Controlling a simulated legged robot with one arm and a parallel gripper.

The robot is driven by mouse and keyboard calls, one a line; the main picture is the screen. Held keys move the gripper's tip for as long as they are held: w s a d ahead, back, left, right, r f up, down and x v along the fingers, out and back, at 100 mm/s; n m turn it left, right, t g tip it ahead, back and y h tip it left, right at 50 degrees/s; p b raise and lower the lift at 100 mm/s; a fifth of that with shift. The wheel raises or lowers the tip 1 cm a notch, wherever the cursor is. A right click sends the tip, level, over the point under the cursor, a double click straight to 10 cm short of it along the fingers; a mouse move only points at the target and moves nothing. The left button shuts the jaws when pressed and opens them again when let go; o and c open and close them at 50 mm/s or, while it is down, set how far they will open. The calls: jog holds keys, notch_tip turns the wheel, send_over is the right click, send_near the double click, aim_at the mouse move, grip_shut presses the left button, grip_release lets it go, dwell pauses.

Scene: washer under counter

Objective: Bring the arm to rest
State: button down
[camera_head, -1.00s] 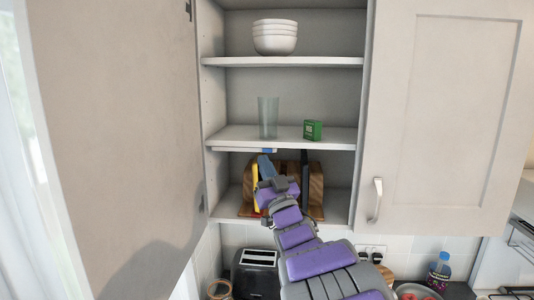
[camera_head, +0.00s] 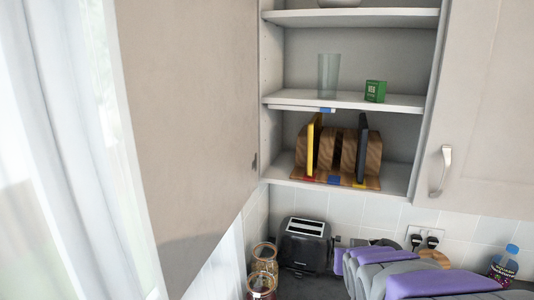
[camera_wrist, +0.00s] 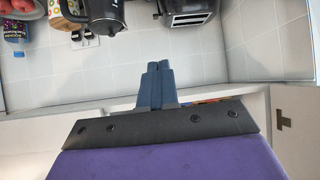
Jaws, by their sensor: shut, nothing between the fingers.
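My arm (camera_head: 420,278) shows purple and grey at the lower right of the head view, low in front of the counter. My gripper (camera_wrist: 157,70) is in the wrist view, its two blue-grey fingers shut together with nothing between them. The fingers are clear of the wall tiles and objects behind them. I cannot make out the fingertips in the head view.
The open cupboard (camera_head: 272,140) holds a glass (camera_head: 328,75), a green box (camera_head: 375,91) and a wooden rack (camera_head: 333,155) with a yellow and a dark upright piece. Its door (camera_head: 185,130) stands open at left. A toaster (camera_head: 304,245), jars (camera_head: 263,270) and a bottle (camera_head: 505,262) stand below.

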jog(key=s+a+f+g+b, duration=0.1)
jog(key=s+f+g, duration=0.3)
jog(key=s, duration=0.7)
jog(key=s+a+f+n+g+y+b, duration=0.1)
jog(key=s+f, duration=0.5)
jog(key=s, duration=0.6)
jog(key=s+a+f+n+g+y+b, duration=0.1)
jog(key=s+a+f+g+b, duration=0.1)
jog(key=s+g, duration=0.5)
jog(key=s+a+f, duration=0.1)
jog(key=s+f, duration=0.1)
jog(key=s, duration=0.2)
jog(key=shift+s+a+f+b, duration=0.3)
jog(key=shift+a+f+b, duration=0.1)
